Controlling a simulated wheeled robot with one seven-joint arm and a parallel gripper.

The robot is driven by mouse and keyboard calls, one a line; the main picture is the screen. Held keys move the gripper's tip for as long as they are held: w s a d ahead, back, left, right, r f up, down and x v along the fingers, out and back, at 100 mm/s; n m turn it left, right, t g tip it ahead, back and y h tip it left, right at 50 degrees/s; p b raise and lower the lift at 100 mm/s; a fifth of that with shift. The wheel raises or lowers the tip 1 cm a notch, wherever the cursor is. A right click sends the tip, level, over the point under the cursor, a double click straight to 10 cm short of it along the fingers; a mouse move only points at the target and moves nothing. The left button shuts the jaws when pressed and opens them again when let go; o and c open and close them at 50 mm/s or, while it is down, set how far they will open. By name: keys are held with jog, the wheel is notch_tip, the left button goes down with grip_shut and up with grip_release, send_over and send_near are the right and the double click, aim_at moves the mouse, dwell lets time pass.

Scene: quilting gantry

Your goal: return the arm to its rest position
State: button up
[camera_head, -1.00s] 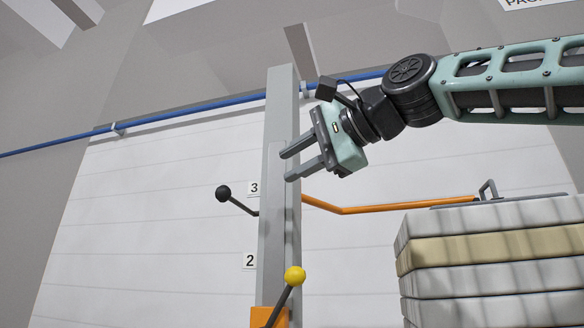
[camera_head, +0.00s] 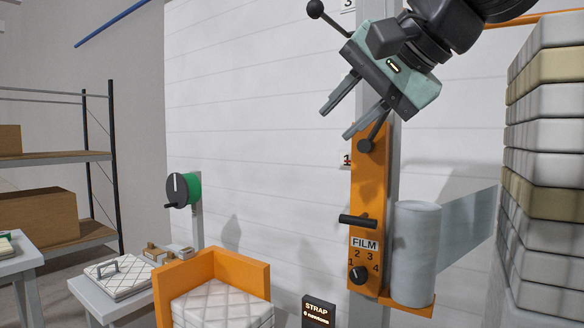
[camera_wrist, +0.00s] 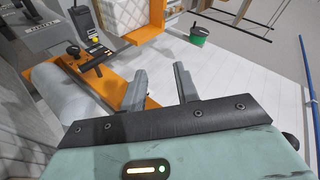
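My gripper (camera_head: 337,123) is at the upper right in the head view, tilted down to the left. Its two fingers stand apart with nothing between them, and the wrist view also shows the empty gap between the fingers (camera_wrist: 159,76). It hangs in front of the grey post and partly hides a lever (camera_head: 380,122) on the orange film panel (camera_head: 368,195). My arm runs up and out of the picture at the top right. Whether the gripper touches the lever, I cannot tell.
A film roll (camera_head: 416,250) stands beside the panel, left of a tall stack of quilted blocks (camera_head: 545,115). A black-knobbed lever (camera_head: 316,9) is near the gripper. An orange corner frame (camera_head: 215,265) holds quilted pieces. Shelving (camera_head: 60,157) stands at left.

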jog(key=s+d+f+n+g+h, duration=0.15)
jog(key=s+f+n+g, duration=0.35)
jog(key=f, duration=1)
jog(key=s+f+n+g+h, duration=0.1)
jog(key=s+f+n+h, duration=0.2)
jog(key=s+f, duration=0.75)
jog(key=s+d+f+n+g+h, duration=0.1)
jog(key=s+d+f+n, duration=0.1)
jog(key=f, duration=0.4)
jog(key=s+d+f+n+g, duration=0.1)
jog(key=s+d+f+n, duration=0.1)
jog(key=f, duration=0.4)
jog(key=shift+s+d+f+h, duration=0.15)
jog(key=shift+s+d+h, duration=0.2)
jog(key=shift+d, duration=0.3)
